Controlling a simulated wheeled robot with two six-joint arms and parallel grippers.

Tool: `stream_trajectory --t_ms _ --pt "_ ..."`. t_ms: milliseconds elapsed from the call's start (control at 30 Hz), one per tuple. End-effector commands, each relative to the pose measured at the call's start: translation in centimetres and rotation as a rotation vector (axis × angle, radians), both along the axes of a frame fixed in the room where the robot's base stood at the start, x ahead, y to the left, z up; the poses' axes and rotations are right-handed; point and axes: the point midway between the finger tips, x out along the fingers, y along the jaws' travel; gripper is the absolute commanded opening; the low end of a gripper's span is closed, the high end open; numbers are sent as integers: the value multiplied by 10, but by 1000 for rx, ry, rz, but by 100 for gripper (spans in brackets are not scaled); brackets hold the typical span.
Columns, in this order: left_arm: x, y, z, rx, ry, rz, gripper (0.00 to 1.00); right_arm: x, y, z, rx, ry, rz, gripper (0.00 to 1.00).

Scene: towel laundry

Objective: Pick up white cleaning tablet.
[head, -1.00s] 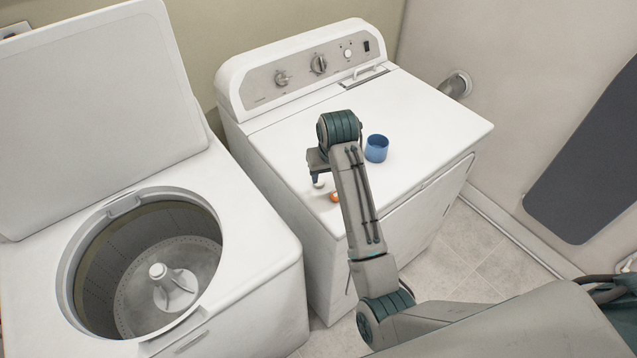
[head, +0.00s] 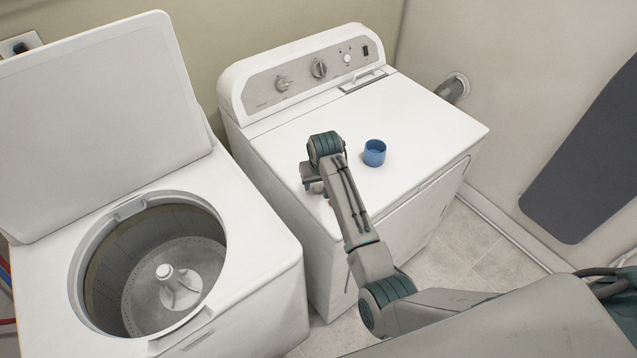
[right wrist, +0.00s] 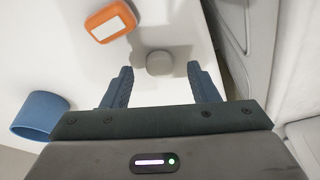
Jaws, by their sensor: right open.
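The white cleaning tablet (right wrist: 159,62) shows in the right wrist view as a small, round, pale grey-white piece on the white dryer top. It lies between the tips of my right gripper (right wrist: 160,70), with a gap to each finger. The right gripper is open and empty. In the head view my right gripper (head: 311,188) is low over the front left part of the dryer top, and it mostly hides the tablet there. My left gripper is in neither view.
An orange item with a white face (right wrist: 111,22) lies close to the tablet. A blue cup (head: 374,153) stands on the dryer (head: 430,122), right of my arm. The open washer (head: 250,283) is at the left. The dryer's back right top is clear.

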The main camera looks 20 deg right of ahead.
Motion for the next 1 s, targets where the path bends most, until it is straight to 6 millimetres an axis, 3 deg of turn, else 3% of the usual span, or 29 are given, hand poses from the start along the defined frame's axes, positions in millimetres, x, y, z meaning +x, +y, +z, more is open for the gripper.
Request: stream_trajectory --t_ms 367,600,1000 --pt "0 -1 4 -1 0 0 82 3 0 -12 0 -1 0 54" --pt "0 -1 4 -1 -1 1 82 3 0 -12 0 -1 0 7" --pt "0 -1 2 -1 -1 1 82 3 0 -10 0 -2 0 6"
